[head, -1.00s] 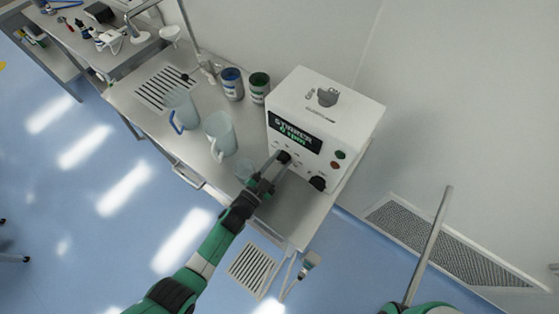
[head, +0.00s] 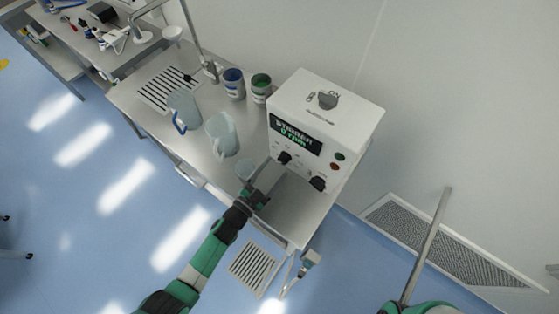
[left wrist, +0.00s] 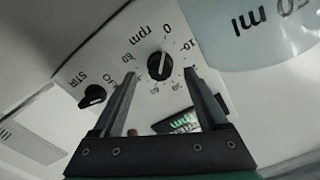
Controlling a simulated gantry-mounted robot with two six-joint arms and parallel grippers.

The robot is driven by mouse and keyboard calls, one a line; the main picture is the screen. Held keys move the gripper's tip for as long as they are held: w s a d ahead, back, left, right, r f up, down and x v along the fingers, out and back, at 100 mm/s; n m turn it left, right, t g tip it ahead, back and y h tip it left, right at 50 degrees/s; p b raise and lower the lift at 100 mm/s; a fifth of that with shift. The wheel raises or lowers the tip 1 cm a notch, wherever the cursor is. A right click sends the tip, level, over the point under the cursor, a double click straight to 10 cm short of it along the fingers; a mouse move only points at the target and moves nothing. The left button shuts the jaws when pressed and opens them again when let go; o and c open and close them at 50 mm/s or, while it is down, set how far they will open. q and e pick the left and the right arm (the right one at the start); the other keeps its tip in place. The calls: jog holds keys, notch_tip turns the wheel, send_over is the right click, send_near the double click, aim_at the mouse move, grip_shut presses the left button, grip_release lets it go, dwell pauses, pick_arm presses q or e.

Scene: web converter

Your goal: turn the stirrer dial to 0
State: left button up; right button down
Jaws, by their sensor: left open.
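The stirrer dial (head: 284,158) is a black knob on the front of the white stirrer unit (head: 320,100). In the left wrist view the dial (left wrist: 159,66) sits within a ring of numbers marked rpm. Its pale pointer line appears turned toward the 0 mark. The display (head: 295,136) shows green text that looks like 0 rpm. My left gripper (head: 272,174) is open and empty, in front of the panel and apart from the dial. Its fingers (left wrist: 159,75) frame the dial in the left wrist view. My right gripper is out of view.
A second black knob (head: 318,184) and red and green buttons sit on the panel. The bench front (head: 285,215) is clear.

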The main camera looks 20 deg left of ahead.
pick_arm(q)
jog(key=s, duration=0.2)
jog(key=s+a+p, duration=0.1)
jog(key=s, duration=0.4)
jog(key=shift+s+a, duration=0.25)
jog(key=shift+s, duration=0.1)
